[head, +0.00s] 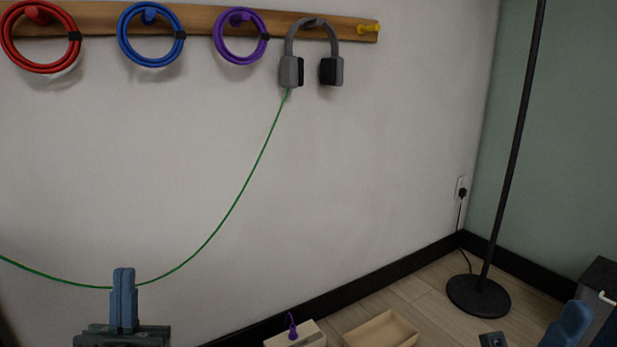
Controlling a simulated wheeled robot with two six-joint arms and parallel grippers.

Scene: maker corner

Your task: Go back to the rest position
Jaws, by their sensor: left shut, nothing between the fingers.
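My left gripper (123,300) points up at the lower left of the head view. Its blue fingers are shut together with nothing between them. A thin green cable (222,222) runs from the headphones down and to the left, and passes behind the fingers in the picture. The grey headphones (291,72) hang on the wooden peg rail. At the lower right edge a blue finger-like part (570,325) shows, which looks like part of my right gripper. Most of it is cut off, so its opening cannot be told.
Red (38,68), blue (150,62) and purple (240,59) cable coils hang on the rail (190,20). A box with a purple item (293,328) and an open tray (382,330) are at the bottom. A black lamp stand (480,296) and dark cabinet (604,278) are at right.

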